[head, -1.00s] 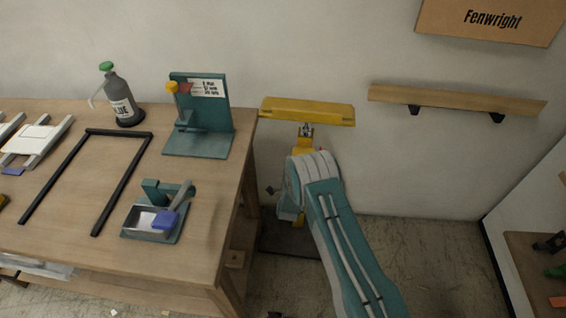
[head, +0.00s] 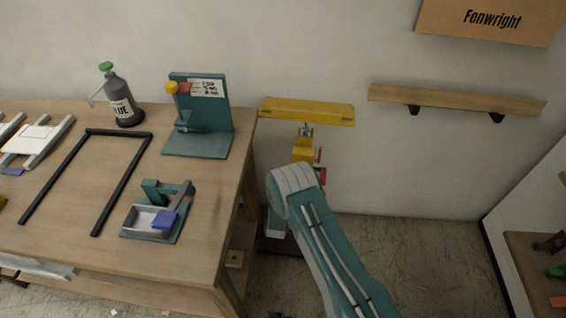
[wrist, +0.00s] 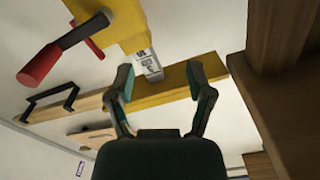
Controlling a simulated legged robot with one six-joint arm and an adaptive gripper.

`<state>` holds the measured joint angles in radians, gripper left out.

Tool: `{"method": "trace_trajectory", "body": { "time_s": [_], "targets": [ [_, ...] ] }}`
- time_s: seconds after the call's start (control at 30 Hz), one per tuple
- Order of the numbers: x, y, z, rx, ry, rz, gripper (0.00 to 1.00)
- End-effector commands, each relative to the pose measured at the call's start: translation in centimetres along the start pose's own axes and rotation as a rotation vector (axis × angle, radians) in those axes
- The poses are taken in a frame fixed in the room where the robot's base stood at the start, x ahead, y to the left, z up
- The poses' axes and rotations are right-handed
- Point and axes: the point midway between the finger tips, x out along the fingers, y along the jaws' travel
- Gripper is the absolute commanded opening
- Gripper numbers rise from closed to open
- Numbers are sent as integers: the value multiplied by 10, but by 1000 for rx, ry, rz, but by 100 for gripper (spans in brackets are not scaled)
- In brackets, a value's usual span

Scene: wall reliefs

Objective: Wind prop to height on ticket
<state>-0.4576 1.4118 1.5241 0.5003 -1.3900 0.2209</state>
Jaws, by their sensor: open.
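The prop is a yellow post (head: 303,152) with a long yellow beam (head: 306,110) on top, standing against the wall right of the workbench. A red crank handle (head: 321,176) shows at its right side. In the wrist view the yellow housing (wrist: 118,22), a dark crank arm with a red grip (wrist: 40,66) and a small printed scale (wrist: 148,62) show. My gripper (wrist: 160,70) is open and empty below the beam, with the crank to its left in that view. It is hidden in the head view. A white ticket (head: 208,88) is on the teal stand; its writing is too small to read.
A wooden wall shelf (head: 455,100) is at right. Floor right of my arm is clear.

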Motion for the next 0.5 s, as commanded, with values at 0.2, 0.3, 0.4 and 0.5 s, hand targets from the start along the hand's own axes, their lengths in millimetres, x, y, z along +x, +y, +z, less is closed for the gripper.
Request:
{"method": "trace_trajectory", "body": {
  "time_s": [0.2, 0.3, 0.4, 0.5],
  "targets": [
    [-38, 0, 0, 0, -3, -1, 68],
    [-55, 0, 0, -1, -3, -1, 68],
    [-52, -4, -12, 10, -11, 4, 68],
    [-42, -9, -26, 18, -40, 9, 68]
  ]
}}
